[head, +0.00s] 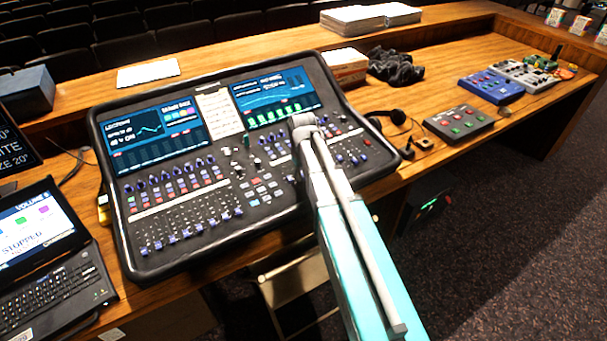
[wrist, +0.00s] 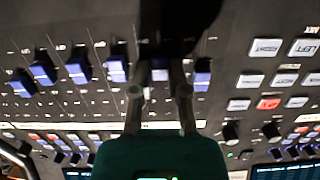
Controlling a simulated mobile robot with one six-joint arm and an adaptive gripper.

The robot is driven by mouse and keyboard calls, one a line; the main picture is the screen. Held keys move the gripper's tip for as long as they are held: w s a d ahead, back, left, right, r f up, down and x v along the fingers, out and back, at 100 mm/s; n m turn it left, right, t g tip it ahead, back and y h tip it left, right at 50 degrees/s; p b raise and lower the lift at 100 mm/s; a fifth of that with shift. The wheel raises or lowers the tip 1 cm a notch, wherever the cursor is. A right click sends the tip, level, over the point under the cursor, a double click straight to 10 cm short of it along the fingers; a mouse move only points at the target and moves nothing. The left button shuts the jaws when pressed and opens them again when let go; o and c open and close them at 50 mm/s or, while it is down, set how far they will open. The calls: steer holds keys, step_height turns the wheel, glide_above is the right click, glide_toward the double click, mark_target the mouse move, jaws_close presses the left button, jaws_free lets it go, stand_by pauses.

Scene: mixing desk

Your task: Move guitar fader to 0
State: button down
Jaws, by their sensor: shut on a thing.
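The mixing desk (head: 185,205) has two lit screens and rows of blue-capped faders. In the wrist view, which is upside down relative to the desk, my gripper (wrist: 160,80) is over a fader row. Its two fingers are closed around the sides of a blue fader cap (wrist: 160,71), partly in dark shadow. Another blue cap (wrist: 202,79) lies just right of it, and several more (wrist: 117,69) run to the left at differing heights. The fader labels are too small to read, so I cannot tell which is guitar. In the head view my arm hides the gripped fader.
Pale buttons (wrist: 266,48) and a red button (wrist: 268,104) lie right of the fader row. A laptop (head: 50,255) stands left of the desk. Headphones (head: 392,120) and a small button box (head: 459,122) lie to the right.

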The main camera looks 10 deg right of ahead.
mark_target(294, 169)
steer(key=w, duration=0.1)
steer(key=w+a, duration=0.1)
steer(key=w, duration=0.3)
steer(key=shift+w+a+r+p, duration=0.1)
steer(key=shift+a+r+p, duration=0.2)
steer(key=c, duration=0.9)
jaws_free()
steer(key=shift+r, duration=0.1)
